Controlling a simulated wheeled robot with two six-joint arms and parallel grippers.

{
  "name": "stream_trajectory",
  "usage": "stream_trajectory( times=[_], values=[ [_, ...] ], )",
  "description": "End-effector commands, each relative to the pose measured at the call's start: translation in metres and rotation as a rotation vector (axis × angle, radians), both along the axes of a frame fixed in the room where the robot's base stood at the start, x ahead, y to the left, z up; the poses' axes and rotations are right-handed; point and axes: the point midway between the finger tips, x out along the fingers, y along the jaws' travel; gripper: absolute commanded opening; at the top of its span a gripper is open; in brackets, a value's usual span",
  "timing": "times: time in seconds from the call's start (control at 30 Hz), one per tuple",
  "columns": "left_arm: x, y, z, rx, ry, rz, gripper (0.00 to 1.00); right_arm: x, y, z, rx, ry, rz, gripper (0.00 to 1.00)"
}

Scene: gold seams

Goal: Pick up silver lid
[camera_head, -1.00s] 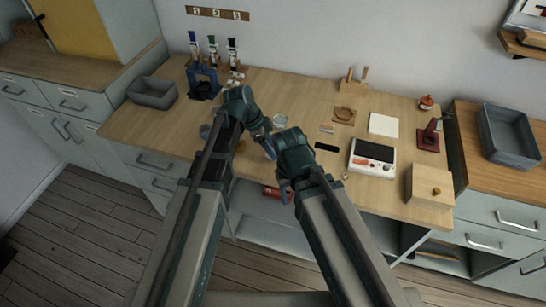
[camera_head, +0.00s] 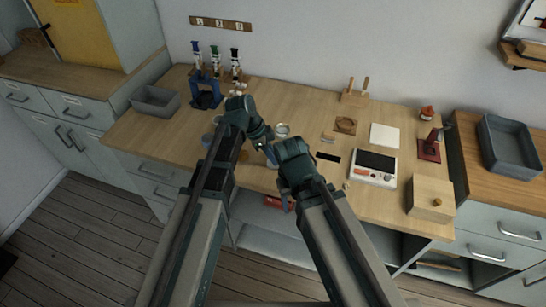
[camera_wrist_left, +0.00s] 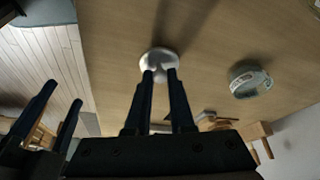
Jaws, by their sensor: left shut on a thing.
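The silver lid (camera_wrist_left: 158,58) is a small round shiny piece in the left wrist view, over the wooden worktop. My left gripper (camera_wrist_left: 161,74) is shut on it, with both fingertips at its near side. In the head view my left gripper (camera_head: 270,158) is over the worktop's front part, and the lid is hidden there by my arms. My right gripper (camera_head: 284,196) hangs at the worktop's front edge. Its two fingers stand apart and empty in the left wrist view (camera_wrist_left: 64,94).
A labelled jar (camera_wrist_left: 249,80) stands near the lid; a glass jar also shows in the head view (camera_head: 282,130). A white scale (camera_head: 374,178), a wooden box (camera_head: 430,198) and a red-based stand (camera_head: 429,152) are at right. A grey bin (camera_head: 155,101) is at left.

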Motion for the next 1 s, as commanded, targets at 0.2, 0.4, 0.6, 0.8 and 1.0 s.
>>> stream_trajectory(
  times=[0.2, 0.4, 0.6, 0.8, 1.0],
  values=[
    [0.000, 0.000, 0.025, 0.000, 0.000, 0.000, 0.00, 0.000, 0.000, 0.025, 0.000, 0.000, 0.000, 0.56],
    [0.000, 0.000, 0.056, 0.000, 0.000, 0.000, 0.00, 0.000, 0.000, 0.056, 0.000, 0.000, 0.000, 0.56],
    [0.000, 0.000, 0.086, 0.000, 0.000, 0.000, 0.00, 0.000, 0.000, 0.086, 0.000, 0.000, 0.000, 0.56],
    [0.000, 0.000, 0.098, 0.000, 0.000, 0.000, 0.00, 0.000, 0.000, 0.098, 0.000, 0.000, 0.000, 0.56],
    [0.000, 0.000, 0.097, 0.000, 0.000, -0.002, 0.00, 0.000, 0.000, 0.097, 0.000, 0.000, 0.000, 0.56]
  ],
)
